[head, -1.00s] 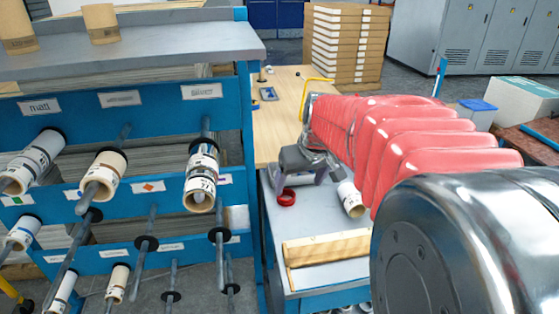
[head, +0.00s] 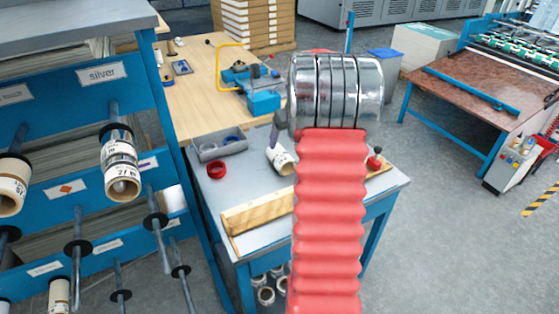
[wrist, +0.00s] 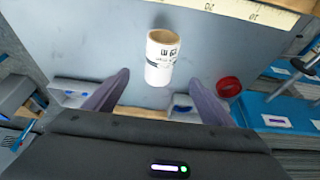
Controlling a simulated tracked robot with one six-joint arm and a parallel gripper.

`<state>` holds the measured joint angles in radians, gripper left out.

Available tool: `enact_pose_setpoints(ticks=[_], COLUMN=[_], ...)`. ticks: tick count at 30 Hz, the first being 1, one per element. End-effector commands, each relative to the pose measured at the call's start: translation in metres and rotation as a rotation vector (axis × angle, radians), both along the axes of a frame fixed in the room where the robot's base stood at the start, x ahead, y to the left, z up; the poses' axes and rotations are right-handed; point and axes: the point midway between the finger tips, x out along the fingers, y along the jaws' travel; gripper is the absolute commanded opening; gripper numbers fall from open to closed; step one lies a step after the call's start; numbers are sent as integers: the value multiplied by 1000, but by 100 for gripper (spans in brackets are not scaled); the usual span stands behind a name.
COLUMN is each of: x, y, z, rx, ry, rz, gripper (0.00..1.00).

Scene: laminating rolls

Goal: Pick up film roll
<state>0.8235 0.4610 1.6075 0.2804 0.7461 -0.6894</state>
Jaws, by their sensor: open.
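A white film roll (head: 281,160) with dark print and a tan core lies on the grey tabletop (head: 262,182) of the small blue bench. In the wrist view the film roll (wrist: 161,60) is centred just beyond and between my fingertips. My gripper (wrist: 160,78) is open, with one dark finger on each side and nothing held. In the head view my arm hides most of my gripper; only a dark finger shows beside the roll. I cannot tell how high the fingers are above the tabletop.
A red tape ring (head: 217,169) and a grey tray (head: 219,146) lie left of the roll. A wooden ruler strip (head: 256,211) lies along the front edge. A blue rack (head: 75,85) with rolls on pegs stands at left. A red-handled tool (head: 375,160) is right of my arm.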

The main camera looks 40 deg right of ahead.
Motion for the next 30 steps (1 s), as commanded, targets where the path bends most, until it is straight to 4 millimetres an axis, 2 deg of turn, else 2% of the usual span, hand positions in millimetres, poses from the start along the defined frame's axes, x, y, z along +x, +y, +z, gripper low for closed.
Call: enact_pose_setpoints(ticks=[11,24,30], x=[2,25,31], y=[0,-6,-9], z=[-6,-63,-78], rx=[2,2,1], ry=[1,1,0], rz=[1,2,1], gripper=[77,77,77])
